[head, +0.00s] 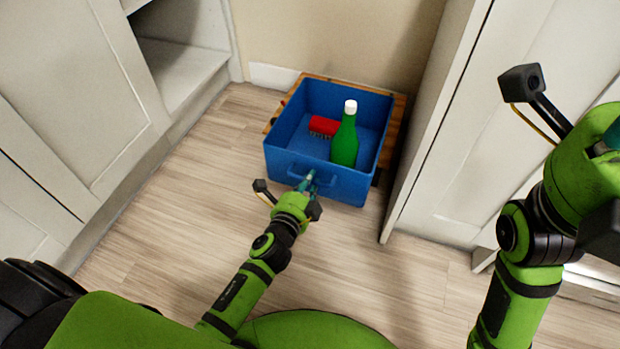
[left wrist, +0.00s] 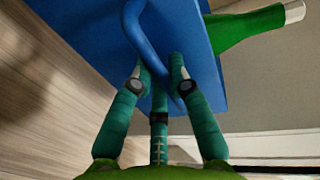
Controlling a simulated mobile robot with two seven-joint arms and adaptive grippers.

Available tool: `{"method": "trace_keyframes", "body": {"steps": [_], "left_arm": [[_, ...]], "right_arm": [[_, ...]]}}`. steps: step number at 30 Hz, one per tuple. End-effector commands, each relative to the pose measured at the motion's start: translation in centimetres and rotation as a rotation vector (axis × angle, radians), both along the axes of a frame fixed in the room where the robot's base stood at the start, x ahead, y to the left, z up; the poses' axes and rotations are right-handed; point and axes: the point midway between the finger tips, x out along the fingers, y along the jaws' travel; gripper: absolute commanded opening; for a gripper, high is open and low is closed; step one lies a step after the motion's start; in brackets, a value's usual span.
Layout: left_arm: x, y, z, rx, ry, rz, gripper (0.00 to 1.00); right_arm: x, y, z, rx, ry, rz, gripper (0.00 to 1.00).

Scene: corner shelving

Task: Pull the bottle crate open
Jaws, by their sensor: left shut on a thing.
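The bottle crate (head: 345,188) is a blue open box with a loop handle on its front, near the back wall. A green bottle (head: 344,142) with a white cap stands in it, and a red brush (head: 324,126) lies beside the bottle. My left gripper (head: 308,182) is at the crate's front, shut on the handle. In the left wrist view its teal fingers (left wrist: 162,75) close around the blue handle (left wrist: 143,40); the bottle (left wrist: 250,27) shows beyond the crate front (left wrist: 90,30). My right arm is at the right, but its fingers are out of the picture.
A wooden shelf board (head: 398,125) shows around the crate's back and right side. White cabinets stand left (head: 80,90) and right (head: 440,120), the right panel's edge close to the crate. The wood floor (head: 175,220) in front is clear apart from my left arm.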

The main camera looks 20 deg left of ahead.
Motion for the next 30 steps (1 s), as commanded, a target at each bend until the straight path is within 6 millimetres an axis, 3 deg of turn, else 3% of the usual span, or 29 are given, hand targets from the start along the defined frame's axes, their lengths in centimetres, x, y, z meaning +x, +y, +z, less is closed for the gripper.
{"method": "trace_keyframes", "body": {"steps": [13,14,15,16,26,30], "left_arm": [[-0.1,0.2,0.0,0.002,0.000,0.003,0.00],[-0.1,0.2,0.0,0.002,0.000,0.003,0.26],[-0.1,0.2,0.0,0.002,0.000,0.003,0.42],[-0.1,0.2,0.0,0.002,0.000,0.003,0.44],[-0.2,0.1,0.0,0.001,0.000,0.001,0.44],[-1.6,0.1,0.2,0.001,0.002,0.001,0.44]], "right_arm": [[0.1,0.0,-0.2,0.000,0.008,-0.001,0.40],[0.1,0.0,-0.2,0.000,0.008,-0.001,0.40],[0.1,0.0,-0.2,-0.001,0.007,-0.001,0.40],[0.1,0.0,-0.2,-0.001,0.007,-0.001,0.40],[-0.4,-0.1,0.1,-0.001,-0.011,0.000,0.40],[-0.2,-0.1,0.0,-0.001,-0.007,-0.001,0.40]]}}
